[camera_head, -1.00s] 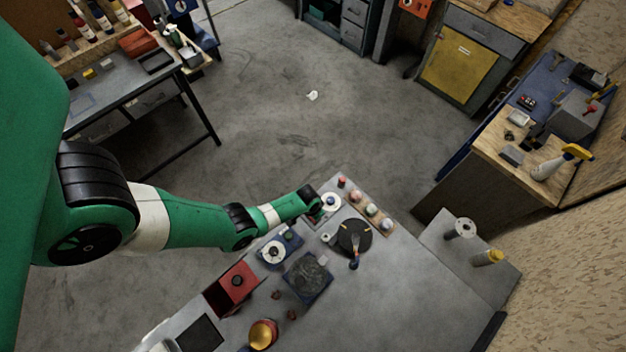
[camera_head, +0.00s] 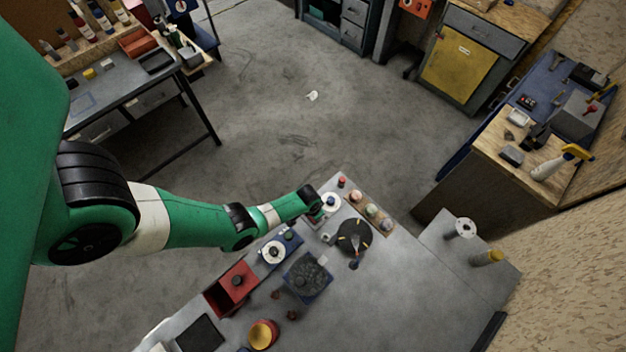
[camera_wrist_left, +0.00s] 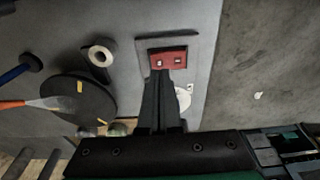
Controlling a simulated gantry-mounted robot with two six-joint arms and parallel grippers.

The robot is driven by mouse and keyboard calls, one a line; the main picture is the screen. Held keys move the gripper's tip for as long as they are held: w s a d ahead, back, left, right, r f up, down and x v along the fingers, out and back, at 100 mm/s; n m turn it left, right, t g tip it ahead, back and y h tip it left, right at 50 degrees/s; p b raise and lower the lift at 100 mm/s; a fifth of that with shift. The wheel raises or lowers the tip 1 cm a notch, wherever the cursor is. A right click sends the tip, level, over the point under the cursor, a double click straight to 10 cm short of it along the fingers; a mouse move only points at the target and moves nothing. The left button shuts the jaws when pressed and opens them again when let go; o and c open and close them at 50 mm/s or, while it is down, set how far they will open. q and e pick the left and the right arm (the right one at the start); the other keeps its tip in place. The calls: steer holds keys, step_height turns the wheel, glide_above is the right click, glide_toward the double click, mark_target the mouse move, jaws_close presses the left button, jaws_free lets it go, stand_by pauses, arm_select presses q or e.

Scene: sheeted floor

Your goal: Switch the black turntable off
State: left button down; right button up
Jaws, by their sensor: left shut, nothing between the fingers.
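The black turntable (camera_head: 353,236) is a dark round disc with small yellow marks on the grey bench, right of my left gripper in the head view. It also shows in the left wrist view (camera_wrist_left: 88,98), with an orange-handled tool across it. A red switch block (camera_wrist_left: 167,58) with two small pale marks sits on a light plate. My left gripper (camera_wrist_left: 162,72) is shut and empty, its fingertips right at the near edge of the red block; I cannot tell whether they touch. In the head view my left gripper (camera_head: 316,212) hides this block. My right gripper is not in view.
A white disc (camera_head: 331,203) and a wooden strip of several coloured knobs (camera_head: 372,210) lie close by. A blue-based dark plate (camera_head: 307,277) and red box (camera_head: 232,287) stand nearer.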

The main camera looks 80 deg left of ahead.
arm_select(q)
steer(key=shift+f+b, duration=1.1)
steer(key=shift+f, duration=0.05)
stand_by(0.8)
steer(key=shift+r, duration=0.1)
step_height(320, 180, up, 7)
steer(key=p, duration=0.7)
stand_by(0.3)
